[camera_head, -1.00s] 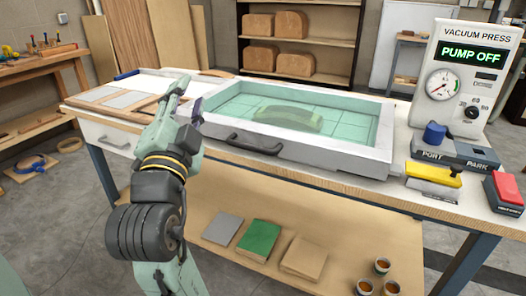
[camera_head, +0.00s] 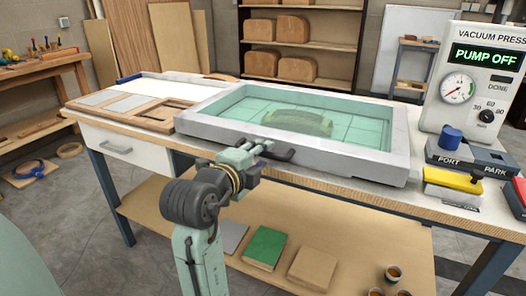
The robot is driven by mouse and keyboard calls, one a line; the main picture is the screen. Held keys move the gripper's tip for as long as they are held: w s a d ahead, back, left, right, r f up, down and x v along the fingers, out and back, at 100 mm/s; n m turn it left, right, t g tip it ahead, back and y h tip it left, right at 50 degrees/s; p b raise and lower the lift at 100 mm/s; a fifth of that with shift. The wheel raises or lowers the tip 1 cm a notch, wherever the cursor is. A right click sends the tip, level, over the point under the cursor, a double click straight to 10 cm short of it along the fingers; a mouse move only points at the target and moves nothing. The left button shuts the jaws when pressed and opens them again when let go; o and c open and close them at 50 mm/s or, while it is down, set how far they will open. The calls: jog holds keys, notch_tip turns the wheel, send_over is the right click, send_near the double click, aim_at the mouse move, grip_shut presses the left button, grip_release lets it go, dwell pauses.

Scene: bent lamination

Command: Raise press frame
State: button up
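The press frame (camera_head: 200,126) is a grey rectangular frame with a translucent green sheet (camera_head: 235,105), lying flat on the workbench. A curved form (camera_head: 300,121) shows through the sheet. A dark handle (camera_head: 283,153) is on the frame's front side. My gripper (camera_head: 262,146) is at the left part of this handle, in front of the frame. The fingertips are small and overlap the handle, so I cannot tell whether they are around it or only beside it.
The vacuum press unit (camera_head: 478,85) at the right reads PUMP OFF. Beside it are a blue knob (camera_head: 450,138) at PORT and a yellow block (camera_head: 452,180). Wooden frames and panels (camera_head: 150,112) lie left of the press. A lower shelf (camera_head: 160,206) holds a green block (camera_head: 265,248) and cups.

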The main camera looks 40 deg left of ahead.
jog(key=shift+x, duration=1.05)
jog(key=shift+c, duration=0.2)
grip_shut()
